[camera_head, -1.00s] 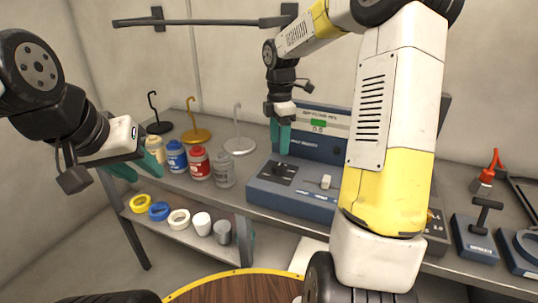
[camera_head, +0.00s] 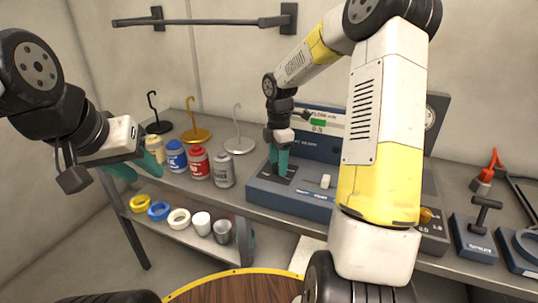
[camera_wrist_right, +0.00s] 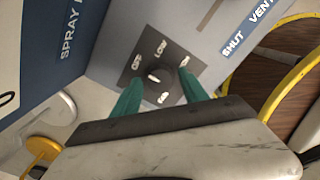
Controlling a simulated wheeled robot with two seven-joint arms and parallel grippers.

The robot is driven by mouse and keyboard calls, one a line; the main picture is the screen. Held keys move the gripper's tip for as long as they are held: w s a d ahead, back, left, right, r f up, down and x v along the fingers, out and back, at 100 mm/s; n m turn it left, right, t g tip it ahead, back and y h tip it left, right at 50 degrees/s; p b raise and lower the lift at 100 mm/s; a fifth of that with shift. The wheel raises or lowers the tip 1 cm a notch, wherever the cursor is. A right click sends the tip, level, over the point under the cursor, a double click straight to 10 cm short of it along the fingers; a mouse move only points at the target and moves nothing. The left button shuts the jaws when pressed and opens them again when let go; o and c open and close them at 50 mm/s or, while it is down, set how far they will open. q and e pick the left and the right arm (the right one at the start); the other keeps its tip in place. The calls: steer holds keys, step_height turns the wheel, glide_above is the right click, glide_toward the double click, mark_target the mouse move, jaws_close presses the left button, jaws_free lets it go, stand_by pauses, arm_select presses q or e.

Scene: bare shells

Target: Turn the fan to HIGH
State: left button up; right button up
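The fan's dark knob (camera_wrist_right: 162,78) sits on a square black plate (camera_wrist_right: 148,50) with small white labels around it. My right gripper (camera_head: 281,172) is down over this plate on the blue-grey control box (camera_head: 304,202). In the right wrist view its teal fingers (camera_wrist_right: 161,84) stand apart on either side of the knob, with no clear contact. My left gripper (camera_head: 138,168) is open and empty at the left, near the bottles.
A booth panel (camera_head: 345,109) with a green display (camera_head: 318,122) stands behind. A white slider (camera_head: 325,181) sits right of the plate. Red (camera_head: 198,163), blue (camera_head: 176,157) and grey (camera_head: 223,170) bottles and several hook stands are to the left. My right arm covers part of the bench.

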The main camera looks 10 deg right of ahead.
jaws_close()
steer(key=shift+m, duration=0.3)
steer(key=m, duration=1.7)
steer(key=shift+r, duration=0.1)
steer(key=m, duration=0.6)
steer(key=shift+m, duration=0.3)
